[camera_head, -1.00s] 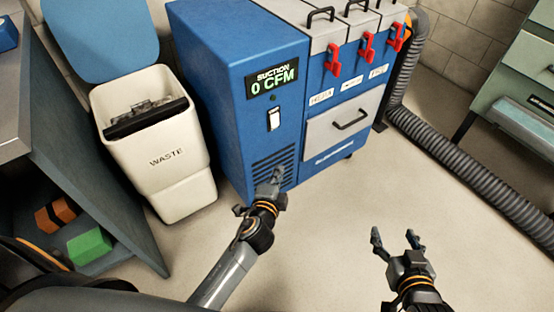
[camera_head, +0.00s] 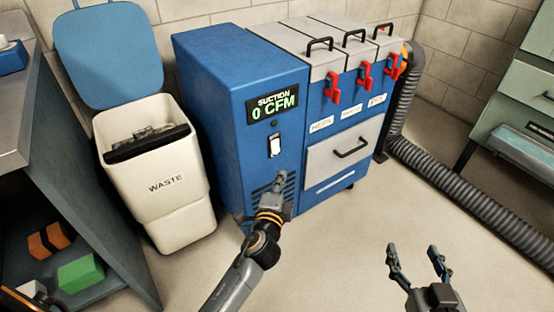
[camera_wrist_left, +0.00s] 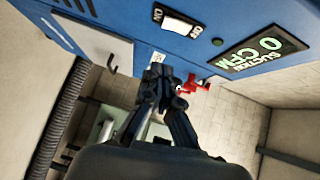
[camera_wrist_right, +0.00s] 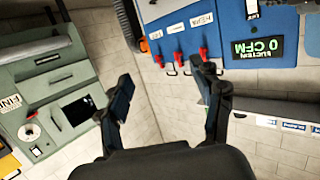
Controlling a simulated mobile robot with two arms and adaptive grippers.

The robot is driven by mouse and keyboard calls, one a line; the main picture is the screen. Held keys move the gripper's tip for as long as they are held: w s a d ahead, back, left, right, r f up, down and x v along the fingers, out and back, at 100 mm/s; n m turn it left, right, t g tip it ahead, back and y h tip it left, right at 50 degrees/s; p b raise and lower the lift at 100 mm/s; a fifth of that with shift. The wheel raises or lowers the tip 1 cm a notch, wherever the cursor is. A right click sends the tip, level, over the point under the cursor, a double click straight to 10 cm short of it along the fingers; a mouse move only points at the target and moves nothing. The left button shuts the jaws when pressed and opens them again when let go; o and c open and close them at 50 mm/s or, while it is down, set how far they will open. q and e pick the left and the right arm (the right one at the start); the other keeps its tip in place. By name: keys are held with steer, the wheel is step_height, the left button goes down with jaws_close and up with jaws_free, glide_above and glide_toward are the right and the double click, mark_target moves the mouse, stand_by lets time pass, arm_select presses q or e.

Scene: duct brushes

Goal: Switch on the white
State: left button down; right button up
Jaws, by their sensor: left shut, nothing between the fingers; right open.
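A white rocker switch (camera_head: 274,145) sits on the front of the blue suction unit (camera_head: 215,85), under a display (camera_head: 273,105) reading "SUCTION 0 CFM". The switch also shows in the left wrist view (camera_wrist_left: 175,22), near the top edge. My left gripper (camera_head: 280,180) is shut and empty, in front of the vent slots a little below the switch; I see no contact with the switch. My right gripper (camera_head: 418,255) is open and empty, over the floor at the lower right.
A waste bin (camera_head: 160,205) with its blue lid up stands left of the unit. A grey hose (camera_head: 450,180) runs along the right. Red latches (camera_head: 334,88) and a drawer handle (camera_head: 351,148) are on the unit. The floor in front is clear.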

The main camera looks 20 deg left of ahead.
arm_select(q)
steer(key=b, duration=0.1)
glide_toward(279, 151)
steer(key=w+d, duration=0.3)
steer(key=w+a, duration=0.3)
steer(key=shift+a+f+b, duration=0.1)
steer(key=shift+a+b, duration=0.15)
steer(key=shift+b, duration=0.05)
arm_select(e)
step_height(279, 151, up, 8)
steer(key=a+t+y, duration=0.1)
steer(key=t, duration=0.4)
steer(key=shift+w+a+f+y, duration=0.2)
steer(key=shift+w+y, duration=0.1)
steer(key=shift+w, duration=0.15)
arm_select(q)
steer(key=shift+w+a+f+b, duration=0.1)
steer(key=shift+w+a+b, duration=0.1)
steer(key=shift+b, duration=0.65)
arm_select(e)
step_height(279, 151, up, 6)
steer(key=s+t+y, duration=0.1)
steer(key=s+t, duration=0.1)
steer(key=t, duration=0.2)
steer(key=shift+s+a+r+y, duration=0.15)
steer(key=shift+y, duration=0.15)
arm_select(q)
steer(key=shift+s, duration=0.1)
arm_select(e)
steer(key=shift+s, duration=0.1)
